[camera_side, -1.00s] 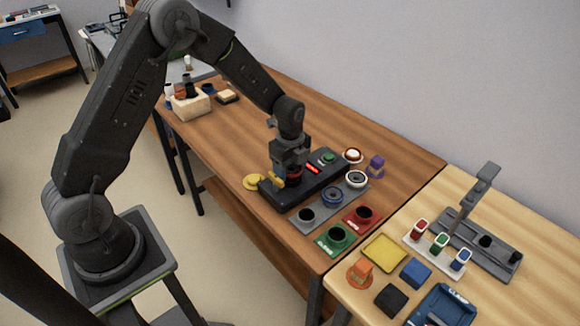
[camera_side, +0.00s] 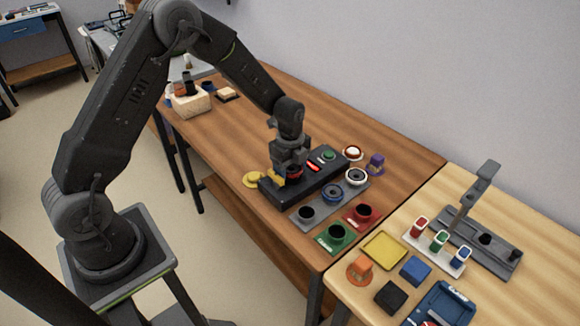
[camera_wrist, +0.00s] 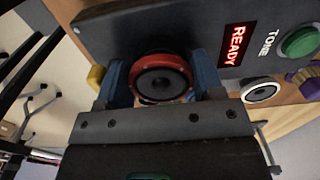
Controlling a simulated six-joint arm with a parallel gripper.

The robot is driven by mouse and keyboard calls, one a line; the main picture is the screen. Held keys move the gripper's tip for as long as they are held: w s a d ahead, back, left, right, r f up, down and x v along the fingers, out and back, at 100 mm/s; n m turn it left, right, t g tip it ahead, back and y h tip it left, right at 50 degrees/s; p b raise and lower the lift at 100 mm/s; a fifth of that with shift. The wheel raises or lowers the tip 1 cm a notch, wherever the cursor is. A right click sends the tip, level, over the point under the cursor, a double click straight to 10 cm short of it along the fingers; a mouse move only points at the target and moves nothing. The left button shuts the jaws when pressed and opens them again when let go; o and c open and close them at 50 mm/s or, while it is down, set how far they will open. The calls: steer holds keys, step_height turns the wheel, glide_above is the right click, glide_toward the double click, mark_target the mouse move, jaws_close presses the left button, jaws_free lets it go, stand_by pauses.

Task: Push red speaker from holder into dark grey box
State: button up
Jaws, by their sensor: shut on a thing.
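The red speaker (camera_wrist: 160,84) has a black cone and a red rim. My gripper (camera_wrist: 160,78) is shut around it, with a blue finger on each side. The speaker faces the wrist camera, at the end of the dark grey box (camera_wrist: 140,28), which has a lit READY sign and a green TONE button. In the side view, my gripper (camera_side: 288,168) is low over the left end of the dark grey box (camera_side: 275,195), mostly hiding the red speaker. I cannot tell how deep the speaker sits. The grey holder (camera_side: 318,208) is in front of the box with a blue speaker.
A red tray (camera_side: 348,219) and a green tray (camera_side: 330,246) stand in front of the holder. A yellow round piece (camera_side: 252,179) is left of the box. A white speaker (camera_side: 356,176) and a purple piece (camera_side: 376,162) are to its right.

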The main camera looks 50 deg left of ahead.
steer(key=shift+f, duration=0.7)
stand_by(0.8)
steer(key=o, duration=0.7)
steer(key=shift+o, duration=1.2)
steer(key=shift+s+f, duration=0.1)
steer(key=shift+s, duration=0.05)
steer(key=shift+r, duration=3.85)
